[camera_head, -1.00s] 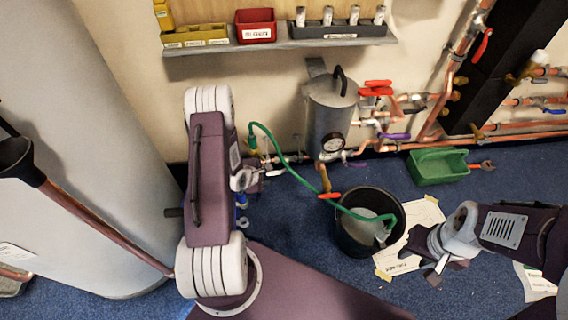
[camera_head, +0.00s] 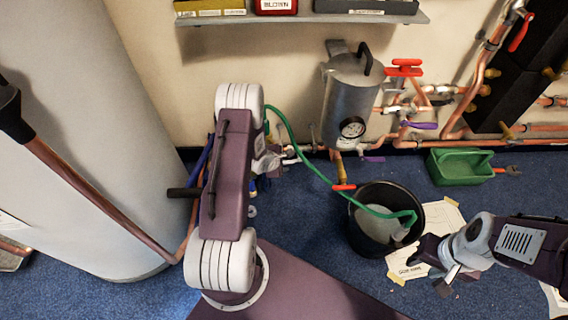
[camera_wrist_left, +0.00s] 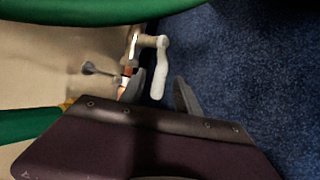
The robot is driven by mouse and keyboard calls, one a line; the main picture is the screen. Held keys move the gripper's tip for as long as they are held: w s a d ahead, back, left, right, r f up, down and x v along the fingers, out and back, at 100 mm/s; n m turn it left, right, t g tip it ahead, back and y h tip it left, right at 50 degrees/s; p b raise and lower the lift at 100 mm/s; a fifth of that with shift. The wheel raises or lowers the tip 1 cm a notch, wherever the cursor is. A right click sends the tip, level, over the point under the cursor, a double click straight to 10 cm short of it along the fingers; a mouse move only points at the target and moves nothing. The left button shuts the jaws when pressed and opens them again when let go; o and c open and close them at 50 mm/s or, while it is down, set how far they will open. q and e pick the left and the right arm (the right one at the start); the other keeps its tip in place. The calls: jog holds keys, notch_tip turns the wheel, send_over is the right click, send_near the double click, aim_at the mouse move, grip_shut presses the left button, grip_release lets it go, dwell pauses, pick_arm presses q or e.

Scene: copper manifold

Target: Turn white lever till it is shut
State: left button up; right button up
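The white lever (camera_wrist_left: 160,78) shows in the left wrist view, hanging from a pale fitting on a copper pipe beside the wall. My left gripper (camera_wrist_left: 160,93) is open, with one grey finger on each side of the lever's lower end. I cannot tell whether either finger touches it. In the head view my left forearm hides most of the left gripper, and I cannot make out the lever clearly. My right gripper (camera_head: 447,275) is over the papers on the floor at the right, away from the lever; its fingers are too unclear to judge.
A green hose (camera_head: 295,140) runs close by into a black bucket (camera_head: 361,240). A grey tank (camera_head: 348,98) with a gauge, red and purple handles and copper pipes line the wall. A green tray (camera_head: 460,168) lies to the right. A large pale cylinder (camera_head: 85,130) stands left.

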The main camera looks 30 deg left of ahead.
pick_arm(q)
grip_shut()
dwell(1.3)
